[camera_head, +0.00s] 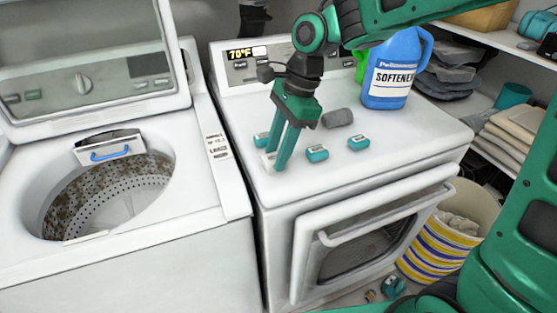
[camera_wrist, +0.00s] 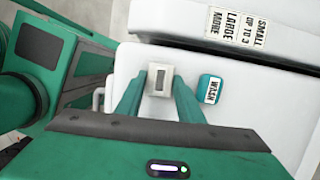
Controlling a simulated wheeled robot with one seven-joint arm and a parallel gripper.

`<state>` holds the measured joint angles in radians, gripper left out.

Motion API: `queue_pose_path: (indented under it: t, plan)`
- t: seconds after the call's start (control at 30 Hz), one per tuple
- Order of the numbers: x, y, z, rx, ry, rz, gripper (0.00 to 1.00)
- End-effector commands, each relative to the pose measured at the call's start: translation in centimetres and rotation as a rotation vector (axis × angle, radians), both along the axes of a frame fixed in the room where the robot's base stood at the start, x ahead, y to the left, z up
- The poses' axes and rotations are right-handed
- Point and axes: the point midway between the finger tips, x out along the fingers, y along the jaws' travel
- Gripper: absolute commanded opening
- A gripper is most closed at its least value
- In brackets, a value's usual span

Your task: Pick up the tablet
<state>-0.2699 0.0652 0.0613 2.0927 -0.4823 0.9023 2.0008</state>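A small whitish block (camera_wrist: 159,80) with a dark rectangle on its top lies between my fingertips in the wrist view. It may be a tablet. In the head view only a pale bit of it (camera_head: 267,159) shows by the fingertips. My gripper (camera_head: 275,163) points down at the left front of the dryer top. Its fingers are apart, one on each side of the block; contact is unclear. A teal tablet (camera_wrist: 210,88) marked WASH lies beside them; it also shows behind the fingers (camera_head: 261,139). Two more teal tablets, one (camera_head: 317,153) and another (camera_head: 359,142), sit to the right.
A blue softener jug (camera_head: 390,72) and a grey roll (camera_head: 337,118) stand behind on the dryer top (camera_head: 400,150). An open washer (camera_head: 225,190) is at left. Shelves with folded cloth (camera_head: 515,135) and a striped basket (camera_head: 445,235) are at right.

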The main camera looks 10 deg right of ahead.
Motion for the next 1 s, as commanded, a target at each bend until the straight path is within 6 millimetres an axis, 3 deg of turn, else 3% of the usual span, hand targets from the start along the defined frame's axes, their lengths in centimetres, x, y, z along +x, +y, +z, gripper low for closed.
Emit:
queue_pose_path:
  t: [0.03,0.1,0.47,1.0]
  plan:
    - [0.0,0.0,0.0,0.000,0.000,0.000,0.21]
    - [0.0,0.0,0.0,0.000,0.000,0.000,0.11]
    - [0.1,0.1,0.7,0.002,-0.002,0.000,0.11]
    - [0.1,0.1,9.3,0.002,-0.002,0.002,0.11]
